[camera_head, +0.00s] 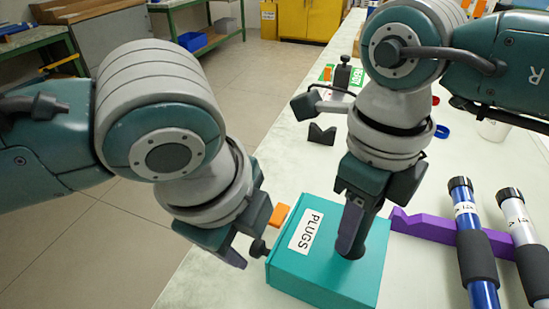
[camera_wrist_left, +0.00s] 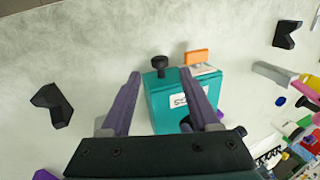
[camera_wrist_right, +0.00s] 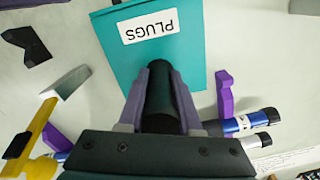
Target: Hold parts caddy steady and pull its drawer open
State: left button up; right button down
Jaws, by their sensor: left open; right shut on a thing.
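The teal parts caddy (camera_head: 325,275) with a white PLUGS label (camera_head: 306,231) sits on the pale bench. Its black drawer knob (camera_head: 258,248) sticks out of the left side, and the drawer looks closed. My right gripper (camera_head: 350,238) is shut on the dark upright post (camera_wrist_right: 160,95) on the caddy's top. My left gripper (camera_head: 250,238) is open close to the knob. In the left wrist view the knob (camera_wrist_left: 159,63) appears between the open fingertips and slightly beyond them, apparently untouched. The caddy's front is partly hidden by the left fingers there.
An orange block (camera_head: 279,215) is close beside the caddy near the knob. A purple rack (camera_head: 425,226) with blue (camera_head: 472,245) and white (camera_head: 519,228) rods lies to the right. A black notched block (camera_head: 321,134) stands behind. The bench edge runs along the left.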

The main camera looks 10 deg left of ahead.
aim_at(257, 246)
pick_arm(q)
jog(key=shift+x, duration=2.35)
jog(key=shift+c, duration=0.4)
grip_shut()
